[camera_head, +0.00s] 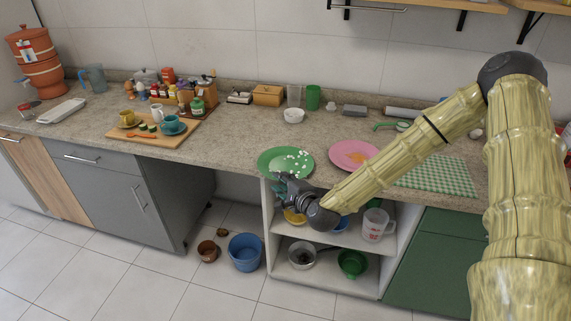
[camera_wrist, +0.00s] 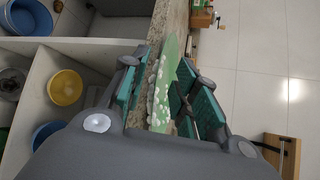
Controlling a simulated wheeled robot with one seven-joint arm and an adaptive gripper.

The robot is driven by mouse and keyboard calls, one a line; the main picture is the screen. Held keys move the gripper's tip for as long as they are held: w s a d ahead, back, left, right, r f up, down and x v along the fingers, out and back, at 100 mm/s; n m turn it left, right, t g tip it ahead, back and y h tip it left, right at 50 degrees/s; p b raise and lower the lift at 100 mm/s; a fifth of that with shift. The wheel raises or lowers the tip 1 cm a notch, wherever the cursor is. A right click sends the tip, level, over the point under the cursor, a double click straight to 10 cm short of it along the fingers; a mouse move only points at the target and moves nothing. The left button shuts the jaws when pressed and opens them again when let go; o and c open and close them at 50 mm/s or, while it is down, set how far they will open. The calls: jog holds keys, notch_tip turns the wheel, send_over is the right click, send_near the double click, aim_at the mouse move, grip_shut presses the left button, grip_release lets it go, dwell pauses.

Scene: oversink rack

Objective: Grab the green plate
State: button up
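The green plate (camera_head: 270,158), with white bits scattered on it, lies at the front edge of the counter in the head view. My gripper (camera_head: 284,182) is at its near rim. In the wrist view the plate (camera_wrist: 166,84) shows nearly edge-on between the two teal-padded fingers of my gripper (camera_wrist: 163,98). The fingers stand apart, one on each side of the rim, and a gap shows on the left side. Whether the right finger touches the plate is hard to tell.
A pink plate (camera_head: 352,154) lies just right of the green plate, and a green checked mat (camera_head: 440,176) lies farther right. A white bowl (camera_head: 293,115) stands behind. Below the counter, an open shelf (camera_head: 325,237) holds bowls and a measuring jug (camera_head: 375,225).

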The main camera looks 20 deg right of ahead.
jog(key=shift+p+x, duration=0.45)
jog(key=shift+x, duration=1.25)
jog(key=shift+c, duration=0.3)
grip_shut()
jog(key=shift+r, duration=0.15)
